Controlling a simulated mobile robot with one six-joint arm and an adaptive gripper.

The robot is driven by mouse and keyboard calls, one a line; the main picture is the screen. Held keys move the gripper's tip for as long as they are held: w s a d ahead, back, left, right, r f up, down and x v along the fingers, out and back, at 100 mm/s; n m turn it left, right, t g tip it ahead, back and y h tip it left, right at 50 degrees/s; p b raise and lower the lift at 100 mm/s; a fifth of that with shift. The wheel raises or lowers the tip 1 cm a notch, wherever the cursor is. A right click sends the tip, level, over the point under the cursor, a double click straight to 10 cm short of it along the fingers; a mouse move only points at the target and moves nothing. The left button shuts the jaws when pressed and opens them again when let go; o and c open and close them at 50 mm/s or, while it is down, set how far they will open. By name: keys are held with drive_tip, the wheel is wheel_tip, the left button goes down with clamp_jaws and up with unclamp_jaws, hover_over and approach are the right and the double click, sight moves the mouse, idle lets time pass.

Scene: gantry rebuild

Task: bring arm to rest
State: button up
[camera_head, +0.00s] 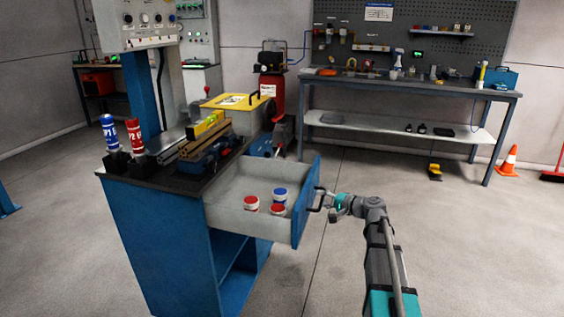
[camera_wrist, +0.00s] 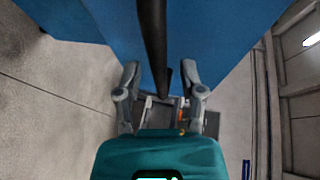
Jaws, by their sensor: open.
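My gripper (camera_head: 334,205) is at the right side of the pulled-out drawer (camera_head: 297,219), close to its black handle (camera_head: 318,200). In the wrist view my gripper (camera_wrist: 160,72) has its two fingers apart. The black handle bar (camera_wrist: 153,40) runs down between them in the picture, in front of the blue drawer front (camera_wrist: 110,22). I cannot tell whether the fingers touch the bar. My arm reaches in from the lower right of the head view, bent at the wrist.
The drawer holds red and blue-lidded white jars (camera_head: 280,194). It sticks out of a blue cabinet (camera_head: 160,245) with a dark top bearing bottles and a vise-like fixture. A workbench (camera_head: 415,85) stands behind. The floor right of my arm is clear, with an orange cone (camera_head: 509,160) farther back.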

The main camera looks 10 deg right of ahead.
drive_tip(key=s+d+m+g+h+p, duration=0.1)
drive_tip(key=s+d+g+h+p, duration=0.25)
drive_tip(key=s+p, duration=0.2)
drive_tip(key=s+a+f+n+g+h+b, duration=0.3)
drive_tip(key=s+a+f+n+g, duration=0.25)
drive_tip(key=s, duration=0.55)
drive_tip(key=s+a+f+n+g+h+b, duration=0.35)
drive_tip(key=s+a+f, duration=0.35)
drive_tip(key=s+f, duration=0.25)
wheel_tip(320, 180, up, 26)
drive_tip(key=p, duration=2.7)
drive_tip(key=shift+s+r+n+t, duration=0.25)
drive_tip(key=shift+s+n+t, duration=0.1)
drive_tip(key=shift+t, duration=0.1)
